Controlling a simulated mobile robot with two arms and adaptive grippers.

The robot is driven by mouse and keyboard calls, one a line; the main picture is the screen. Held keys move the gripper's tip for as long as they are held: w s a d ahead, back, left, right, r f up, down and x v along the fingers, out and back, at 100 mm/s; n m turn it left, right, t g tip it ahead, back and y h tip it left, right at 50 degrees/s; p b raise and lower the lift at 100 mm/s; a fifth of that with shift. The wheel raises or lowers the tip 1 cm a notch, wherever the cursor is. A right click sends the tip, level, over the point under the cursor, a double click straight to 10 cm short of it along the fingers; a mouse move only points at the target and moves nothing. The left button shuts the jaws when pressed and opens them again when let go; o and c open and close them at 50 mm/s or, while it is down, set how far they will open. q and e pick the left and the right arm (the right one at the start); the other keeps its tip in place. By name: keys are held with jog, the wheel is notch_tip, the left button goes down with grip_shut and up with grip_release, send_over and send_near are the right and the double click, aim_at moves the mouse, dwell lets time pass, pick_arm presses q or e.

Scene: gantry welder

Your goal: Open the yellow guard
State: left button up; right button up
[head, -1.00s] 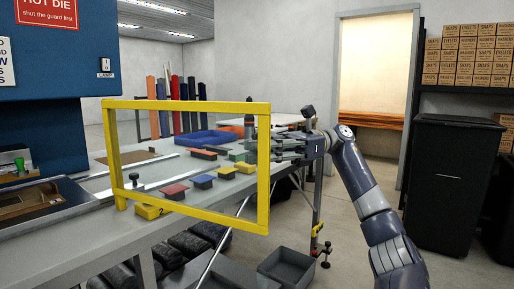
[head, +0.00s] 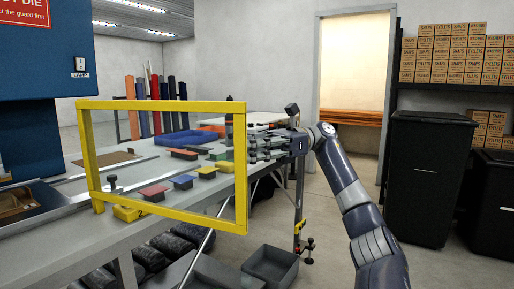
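The yellow guard (head: 162,104) is an upright rectangular open frame at the left and middle of the head view. Its left post (head: 91,165) stands by the bench's front edge, and its right post (head: 240,185) is nearest my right gripper. My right gripper (head: 256,149) points left, just right of that post at mid height. Its fingers look spread, with a gap between them and nothing visibly held. The fingertips come close to the post's edge; I cannot tell whether they touch it. My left gripper is not in view.
The bench (head: 60,240) carries several coloured blocks (head: 183,182) and a blue tray (head: 185,138), seen through the frame. A blue machine (head: 40,120) stands at left. A grey bin (head: 270,265) sits on the floor below.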

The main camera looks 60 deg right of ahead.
jog(key=v, duration=0.6)
jog(key=shift+d, duration=0.15)
jog(key=shift+s, duration=0.1)
dwell(0.7)
